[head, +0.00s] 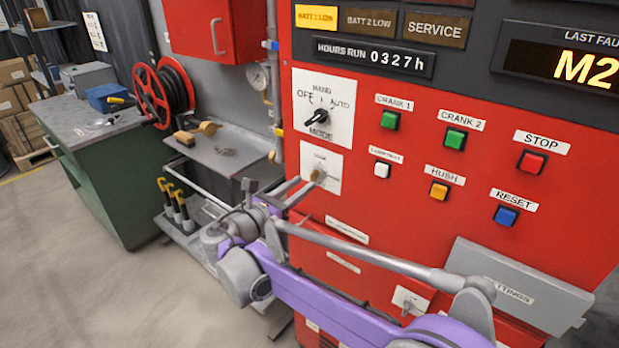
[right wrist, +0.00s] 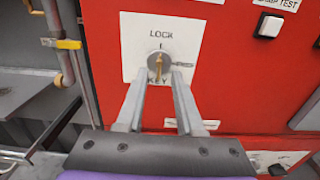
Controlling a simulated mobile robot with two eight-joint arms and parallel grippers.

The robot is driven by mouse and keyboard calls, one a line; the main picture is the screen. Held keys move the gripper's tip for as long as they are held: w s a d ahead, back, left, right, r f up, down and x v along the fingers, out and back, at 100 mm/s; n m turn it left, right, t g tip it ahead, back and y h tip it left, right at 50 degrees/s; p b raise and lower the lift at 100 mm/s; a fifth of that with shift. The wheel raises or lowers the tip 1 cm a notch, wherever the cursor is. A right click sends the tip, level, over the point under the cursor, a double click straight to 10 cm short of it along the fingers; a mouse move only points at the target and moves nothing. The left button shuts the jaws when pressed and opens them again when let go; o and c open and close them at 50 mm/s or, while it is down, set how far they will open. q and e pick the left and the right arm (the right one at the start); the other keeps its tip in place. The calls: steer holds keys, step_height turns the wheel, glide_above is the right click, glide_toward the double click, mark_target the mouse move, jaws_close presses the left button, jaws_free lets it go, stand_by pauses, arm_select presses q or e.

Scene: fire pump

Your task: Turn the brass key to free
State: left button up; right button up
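The brass key (head: 318,175) sits in a lock on a white plate (head: 333,160) on the red panel, below the mode knob. In the right wrist view the key (right wrist: 158,65) stands about upright in its round grey lock, under the word LOCK on the plate (right wrist: 136,38). Lettering beside and below the lock is partly hidden or too small to read. My right gripper (head: 305,184) is in front of the lock. In the right wrist view its fingers (right wrist: 158,80) are apart, one on each side of the key, with gaps visible. My left gripper is not in view.
The mode knob (head: 317,117) is just above the lock plate. A white button (head: 382,170) and other buttons are to the right. A pipe with a yellow-handled valve (right wrist: 67,44) runs left of the panel. A grey shelf (head: 225,150) stands left of it.

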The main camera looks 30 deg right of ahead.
mark_target(315, 176)
steer(key=shift+x, duration=2)
jaws_close()
